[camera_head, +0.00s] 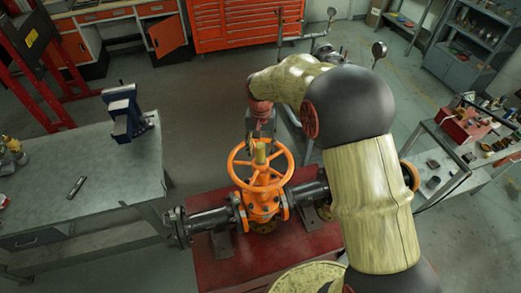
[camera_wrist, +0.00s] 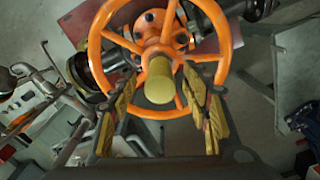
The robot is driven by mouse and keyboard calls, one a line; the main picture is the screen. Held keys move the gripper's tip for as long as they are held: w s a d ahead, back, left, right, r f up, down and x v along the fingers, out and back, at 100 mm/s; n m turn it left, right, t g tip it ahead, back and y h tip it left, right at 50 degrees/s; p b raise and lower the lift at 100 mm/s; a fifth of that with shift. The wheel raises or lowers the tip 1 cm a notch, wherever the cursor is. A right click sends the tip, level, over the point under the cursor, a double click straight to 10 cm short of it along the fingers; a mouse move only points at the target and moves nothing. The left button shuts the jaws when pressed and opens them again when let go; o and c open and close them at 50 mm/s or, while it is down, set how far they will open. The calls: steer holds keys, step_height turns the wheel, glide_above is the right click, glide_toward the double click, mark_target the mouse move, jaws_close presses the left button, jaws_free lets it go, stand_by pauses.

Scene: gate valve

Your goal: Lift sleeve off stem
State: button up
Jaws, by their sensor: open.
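The orange gate valve (camera_head: 263,205) stands on a red base, with an orange handwheel (camera_head: 283,165) on top. A yellow-brass sleeve (camera_head: 261,153) rises from the handwheel's centre; in the wrist view the sleeve (camera_wrist: 159,82) is seen nearly end-on, with a rounded tip. The stem itself is hidden by the sleeve. My gripper (camera_wrist: 163,118) is open, its yellow-padded fingers on either side of the sleeve's near end and apart from it.
Dark flanged pipes (camera_head: 208,221) run from both sides of the valve on the red base (camera_head: 225,270). A grey workbench (camera_head: 85,180) with a blue vise (camera_head: 125,112) stands left. A cluttered bench stands right. Open floor lies behind the valve.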

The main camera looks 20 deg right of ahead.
steer(key=shift+f, duration=0.95)
steer(key=c, duration=0.4)
steer(key=c, duration=0.7)
steer(key=shift+c, duration=0.7)
